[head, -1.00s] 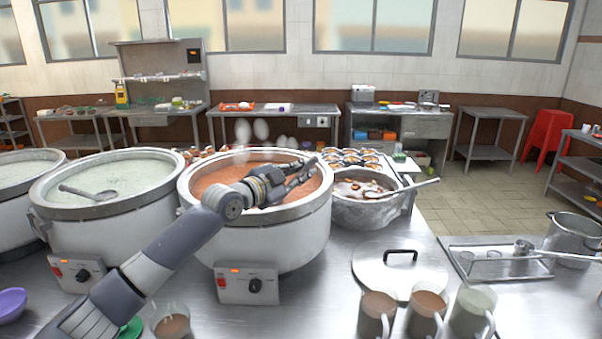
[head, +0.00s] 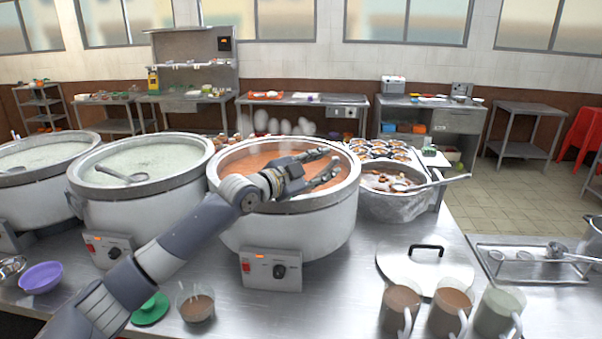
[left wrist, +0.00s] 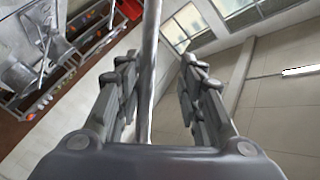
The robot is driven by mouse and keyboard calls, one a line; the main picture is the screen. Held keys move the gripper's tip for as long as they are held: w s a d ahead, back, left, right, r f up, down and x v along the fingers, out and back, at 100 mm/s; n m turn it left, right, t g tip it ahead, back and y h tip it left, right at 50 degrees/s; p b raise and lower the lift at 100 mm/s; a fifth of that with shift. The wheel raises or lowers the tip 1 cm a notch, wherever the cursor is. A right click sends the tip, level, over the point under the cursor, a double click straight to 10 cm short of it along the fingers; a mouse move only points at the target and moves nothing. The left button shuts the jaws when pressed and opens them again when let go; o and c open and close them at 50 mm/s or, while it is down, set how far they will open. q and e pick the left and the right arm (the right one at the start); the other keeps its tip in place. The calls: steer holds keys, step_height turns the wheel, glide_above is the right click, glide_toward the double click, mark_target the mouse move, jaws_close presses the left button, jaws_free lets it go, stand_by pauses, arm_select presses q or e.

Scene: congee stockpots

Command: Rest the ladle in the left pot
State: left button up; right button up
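Three large white stockpots stand in a row in the head view. The right pot (head: 290,230) holds orange-brown congee. My left gripper (head: 336,164) is above the right pot, fingers apart, with nothing seen held. In the left wrist view a grey bar shows between the open fingers, touching neither; I cannot tell what it is. My right gripper is not in view.
A wok-like pan (head: 395,205) with a ladle (head: 440,182) adjoins the right pot. A lid (head: 405,265), filled mugs (head: 450,310), a purple bowl (head: 41,278) and a tray (head: 510,275) are on the counter. Bare counter lies before the right pot.

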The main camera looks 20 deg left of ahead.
arm_select(q)
steer(key=v, duration=0.9)
steer(key=shift+s, duration=0.1)
